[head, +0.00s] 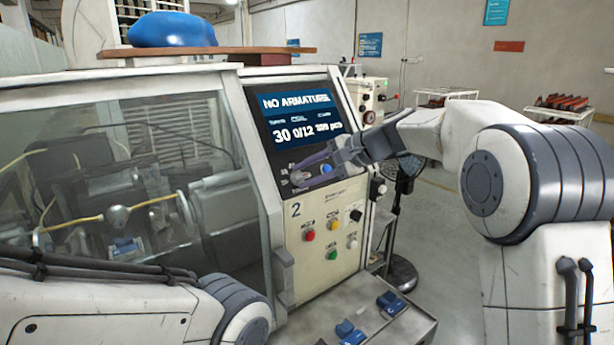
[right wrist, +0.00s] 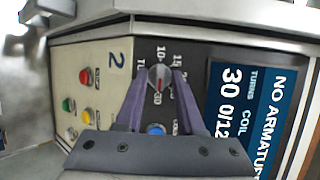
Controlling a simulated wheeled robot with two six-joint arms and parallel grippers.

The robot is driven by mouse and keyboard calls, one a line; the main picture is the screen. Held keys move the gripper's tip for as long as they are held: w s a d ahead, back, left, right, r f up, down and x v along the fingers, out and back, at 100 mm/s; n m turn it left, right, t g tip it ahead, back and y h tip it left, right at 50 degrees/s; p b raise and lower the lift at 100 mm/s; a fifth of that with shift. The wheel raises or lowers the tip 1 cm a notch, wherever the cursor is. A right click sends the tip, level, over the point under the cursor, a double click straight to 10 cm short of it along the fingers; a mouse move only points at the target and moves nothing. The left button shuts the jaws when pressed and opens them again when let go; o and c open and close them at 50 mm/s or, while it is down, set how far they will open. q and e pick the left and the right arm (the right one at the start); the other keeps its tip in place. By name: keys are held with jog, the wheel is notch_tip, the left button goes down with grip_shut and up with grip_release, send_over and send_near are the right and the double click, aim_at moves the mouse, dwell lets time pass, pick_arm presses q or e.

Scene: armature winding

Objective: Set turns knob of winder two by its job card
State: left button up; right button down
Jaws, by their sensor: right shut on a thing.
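Winder two (head: 292,240) stands at the centre, marked with a 2. Its screen (head: 301,118) reads "NO ARMATURE", with "30" under turns and "0/12" under coil. The grey turns knob (right wrist: 158,76) sits on the dark panel below the screen, with a printed scale around it including 10, 15 and 30. My right gripper (head: 300,178) reaches in from the right and is shut on the knob, its purple fingers (right wrist: 134,102) on either side. The fingers partly hide the scale, so the pointer's exact setting is hard to read. My left arm shows at lower left, but its gripper is out of view. No job card is readable.
A blue button (right wrist: 155,129) is close beside the fingers. Red, yellow and green buttons (head: 332,254) and a black switch (head: 356,215) lie below on the panel. A grey tray (head: 408,322) with blue parts juts out below. A glass-fronted chamber (head: 130,185) is to the left.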

dwell(0.3)
jog(key=c, duration=0.9)
grip_release()
jog(key=b+v, duration=0.3)
jog(key=v, duration=0.7)
jog(key=shift+s+d+r, duration=0.1)
jog(key=shift+d+r, duration=0.05)
jog(key=shift+d, duration=0.05)
